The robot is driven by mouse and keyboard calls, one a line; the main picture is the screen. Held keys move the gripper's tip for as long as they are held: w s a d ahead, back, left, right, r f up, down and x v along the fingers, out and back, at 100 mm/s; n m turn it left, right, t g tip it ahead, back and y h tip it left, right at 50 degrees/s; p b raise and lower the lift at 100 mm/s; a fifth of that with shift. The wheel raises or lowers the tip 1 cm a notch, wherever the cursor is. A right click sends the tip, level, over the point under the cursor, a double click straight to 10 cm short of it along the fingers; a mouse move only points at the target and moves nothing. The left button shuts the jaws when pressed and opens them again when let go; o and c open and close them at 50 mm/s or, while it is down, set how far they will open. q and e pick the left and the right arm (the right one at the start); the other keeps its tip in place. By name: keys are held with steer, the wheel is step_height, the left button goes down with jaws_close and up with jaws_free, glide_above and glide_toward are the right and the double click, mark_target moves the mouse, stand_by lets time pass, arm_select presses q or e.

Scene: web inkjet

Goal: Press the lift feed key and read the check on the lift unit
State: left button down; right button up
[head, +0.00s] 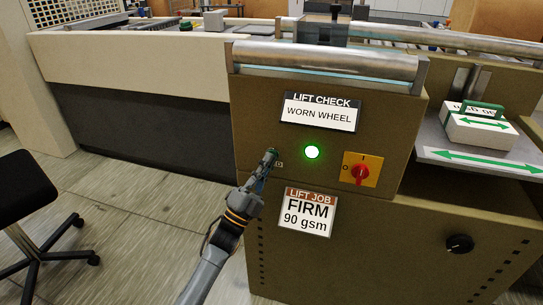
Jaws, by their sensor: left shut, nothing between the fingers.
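The lift unit (250,112) is a brown cabinet with a metal roller on top. Its LIFT CHECK display (320,113) reads "WORN WHEEL". Below it, a round green lamp (312,152) is lit. My left gripper (270,157) is shut, with its tips at the panel just left of the lamp. It covers most of the small key there, and I cannot tell whether it touches it. A red rotary switch on a yellow plate (373,160) is right of the lamp. The LIFT JOB card (307,213) reads "FIRM 90 gsm". My right gripper is not in view.
A shelf (440,154) at the right holds a white block with a green handle (480,125). A black knob (459,244) sits on the lower cabinet. A black stool (25,190) stands at the left. Floor between stool and cabinet is clear.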

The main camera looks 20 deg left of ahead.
arm_select(q)
steer(key=shift+w, duration=0.1)
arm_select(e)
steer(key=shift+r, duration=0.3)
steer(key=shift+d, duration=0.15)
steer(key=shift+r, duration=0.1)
arm_select(q)
steer(key=shift+s, duration=0.25)
steer(key=shift+s+p, duration=0.4)
steer(key=shift+s, duration=0.15)
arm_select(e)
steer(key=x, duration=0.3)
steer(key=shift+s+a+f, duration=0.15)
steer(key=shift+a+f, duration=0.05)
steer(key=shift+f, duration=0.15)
arm_select(q)
steer(key=shift+s, duration=0.1)
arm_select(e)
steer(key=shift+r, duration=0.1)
